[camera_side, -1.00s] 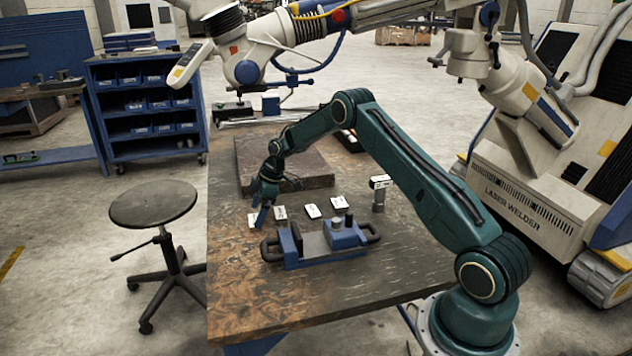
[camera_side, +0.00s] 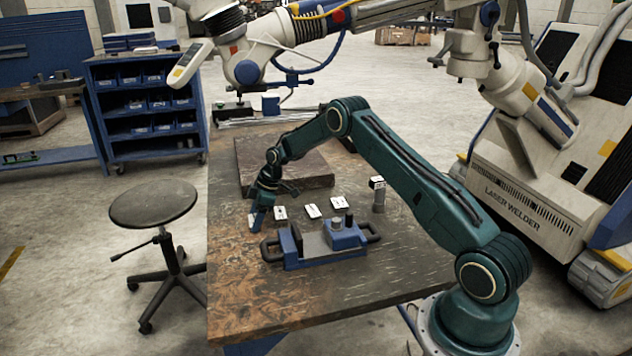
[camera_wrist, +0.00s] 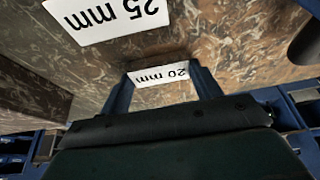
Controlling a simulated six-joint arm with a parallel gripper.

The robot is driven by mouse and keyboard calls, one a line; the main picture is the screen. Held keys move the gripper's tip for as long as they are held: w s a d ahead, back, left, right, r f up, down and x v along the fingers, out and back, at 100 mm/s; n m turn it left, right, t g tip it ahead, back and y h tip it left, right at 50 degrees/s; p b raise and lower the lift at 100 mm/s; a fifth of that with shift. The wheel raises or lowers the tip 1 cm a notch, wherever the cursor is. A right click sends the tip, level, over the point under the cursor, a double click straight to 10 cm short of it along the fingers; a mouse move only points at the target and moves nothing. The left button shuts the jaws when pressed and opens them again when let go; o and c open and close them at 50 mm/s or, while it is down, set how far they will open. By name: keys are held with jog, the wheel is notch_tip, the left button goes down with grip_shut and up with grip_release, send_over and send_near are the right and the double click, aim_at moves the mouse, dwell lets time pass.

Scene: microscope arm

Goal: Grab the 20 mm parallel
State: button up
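The 20 mm parallel, with its white "20 mm" label (camera_wrist: 161,75), shows in the wrist view between the two blue fingers of my gripper (camera_wrist: 162,88). The fingers stand apart, one at each end of the label, with little or no gap. I cannot tell whether they press on it. In the side view my gripper (camera_side: 261,218) points down at the tabletop, at the left end of a row of white-labelled blocks. The block at its fingertips is mostly hidden there.
The "25 mm" block (camera_wrist: 108,14) lies close by in the wrist view. More labelled blocks (camera_side: 312,211) sit to the right in the side view.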

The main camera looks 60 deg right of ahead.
jog(key=c, duration=0.3)
jog(key=shift+r, duration=0.15)
notch_tip(320, 180, up, 20)
jog(key=shift+f, duration=0.1)
dwell(0.5)
dwell(0.5)
